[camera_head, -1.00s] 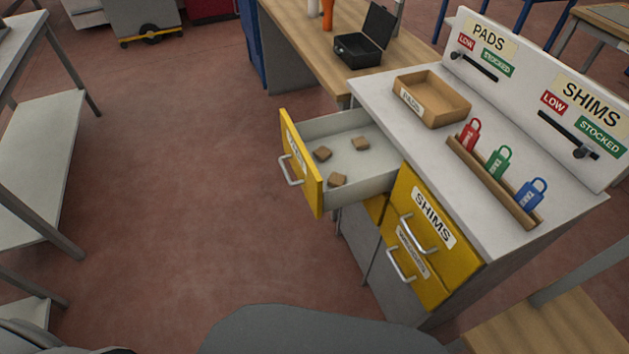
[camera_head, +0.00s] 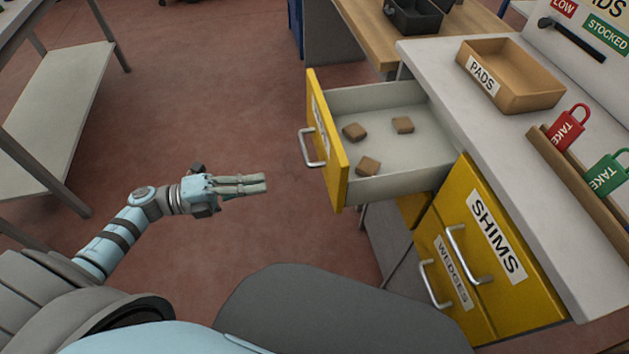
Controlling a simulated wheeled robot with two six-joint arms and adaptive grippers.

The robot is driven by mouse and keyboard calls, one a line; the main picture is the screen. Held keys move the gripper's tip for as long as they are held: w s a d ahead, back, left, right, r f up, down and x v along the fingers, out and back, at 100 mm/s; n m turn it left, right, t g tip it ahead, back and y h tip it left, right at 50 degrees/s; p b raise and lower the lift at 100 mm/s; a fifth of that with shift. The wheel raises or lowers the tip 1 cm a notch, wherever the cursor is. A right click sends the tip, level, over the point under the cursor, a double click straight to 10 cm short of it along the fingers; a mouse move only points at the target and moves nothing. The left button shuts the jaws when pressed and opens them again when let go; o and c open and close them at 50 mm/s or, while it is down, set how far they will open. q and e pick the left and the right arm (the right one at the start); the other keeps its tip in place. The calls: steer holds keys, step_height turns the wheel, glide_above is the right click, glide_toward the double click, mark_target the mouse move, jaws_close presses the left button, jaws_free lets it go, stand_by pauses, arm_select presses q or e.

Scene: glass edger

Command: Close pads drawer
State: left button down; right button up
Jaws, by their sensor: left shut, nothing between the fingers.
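The pads drawer (camera_head: 327,135) is pulled out from the grey-topped cabinet, with its yellow front facing left and a metal handle (camera_head: 309,150) on it. Its label is seen too edge-on to read. Three small brown blocks (camera_head: 368,165) lie on its pale floor. My left gripper (camera_head: 266,184) is shut and empty, pointing right. It is to the left of the drawer front and a little lower in the picture, apart from the handle. My right gripper is not in view.
Below are yellow SHIMS (camera_head: 507,265) and WEDGES (camera_head: 447,290) drawers, both shut. On the cabinet top (camera_head: 432,58) stand a PADS tray (camera_head: 530,98) and a rack with red (camera_head: 568,125) and green (camera_head: 610,172) tags. A shelf table (camera_head: 60,130) stands at left. The floor between is clear.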

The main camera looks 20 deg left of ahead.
arm_select(q)
glide_toward(329, 169)
steer(key=p+x, duration=0.1)
steer(key=x, duration=0.5)
steer(key=shift+d+r, duration=0.1)
steer(key=shift+d, duration=0.2)
steer(key=shift+w+d, duration=0.15)
steer(key=shift+w, duration=0.05)
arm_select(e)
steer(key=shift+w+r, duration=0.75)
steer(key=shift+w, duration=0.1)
